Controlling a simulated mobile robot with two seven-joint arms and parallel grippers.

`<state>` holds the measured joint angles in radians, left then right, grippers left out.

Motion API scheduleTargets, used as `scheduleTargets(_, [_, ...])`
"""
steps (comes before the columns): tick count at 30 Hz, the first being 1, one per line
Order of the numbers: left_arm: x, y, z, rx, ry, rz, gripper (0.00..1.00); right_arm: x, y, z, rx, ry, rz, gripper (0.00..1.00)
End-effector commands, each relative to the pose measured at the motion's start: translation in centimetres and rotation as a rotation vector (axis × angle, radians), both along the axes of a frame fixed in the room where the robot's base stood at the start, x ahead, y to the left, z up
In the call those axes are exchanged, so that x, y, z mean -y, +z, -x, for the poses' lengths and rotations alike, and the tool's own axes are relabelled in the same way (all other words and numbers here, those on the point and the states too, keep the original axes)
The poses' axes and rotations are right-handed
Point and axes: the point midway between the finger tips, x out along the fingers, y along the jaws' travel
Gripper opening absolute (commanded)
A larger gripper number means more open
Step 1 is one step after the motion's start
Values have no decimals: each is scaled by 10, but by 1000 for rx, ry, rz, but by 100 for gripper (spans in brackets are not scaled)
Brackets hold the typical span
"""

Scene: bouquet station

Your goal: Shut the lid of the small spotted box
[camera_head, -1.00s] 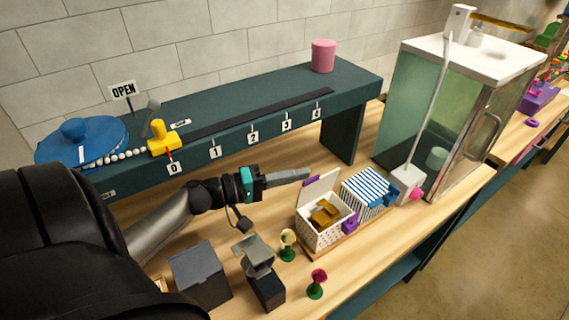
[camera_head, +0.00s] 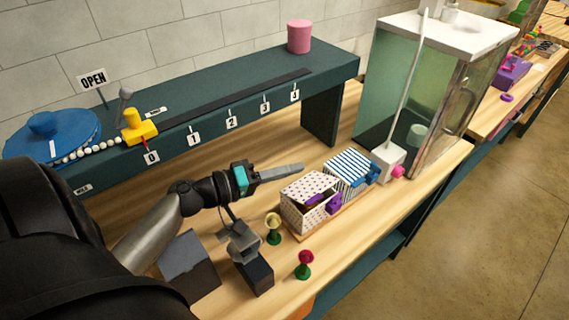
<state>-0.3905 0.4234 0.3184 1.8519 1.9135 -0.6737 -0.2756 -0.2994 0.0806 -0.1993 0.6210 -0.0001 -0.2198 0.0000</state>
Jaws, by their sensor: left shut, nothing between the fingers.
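The small spotted box (camera_head: 295,216) is white with dark spots and stands on a wooden board on the bench. Its spotted lid (camera_head: 307,184) is tilted down over the box. A dark gap shows under its front edge, so it does not look fully flush. A purple catch (camera_head: 334,204) is on the box's right front side, and a purple tab is at the lid's edge. My left gripper (camera_head: 298,167) is shut and empty, just behind and above the lid; I cannot tell whether it touches. My right gripper is not in view.
A blue-striped box (camera_head: 349,166) stands close to the right of the spotted one. A yellow flower (camera_head: 273,222), a red flower (camera_head: 305,259) and dark grey boxes (camera_head: 188,262) are in front. A raised green shelf (camera_head: 225,105) runs behind, and a glass cabinet (camera_head: 405,100) stands right.

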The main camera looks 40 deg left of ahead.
Motion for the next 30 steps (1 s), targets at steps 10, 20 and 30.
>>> scheduleTargets(10, [1,0,0,5,0,-18,0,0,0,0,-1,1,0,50])
scheduleTargets(20, [1,26,0,8,-3,-22,0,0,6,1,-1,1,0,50])
scheduleTargets(30, [2,108,1,8,-3,-24,0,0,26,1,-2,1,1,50])
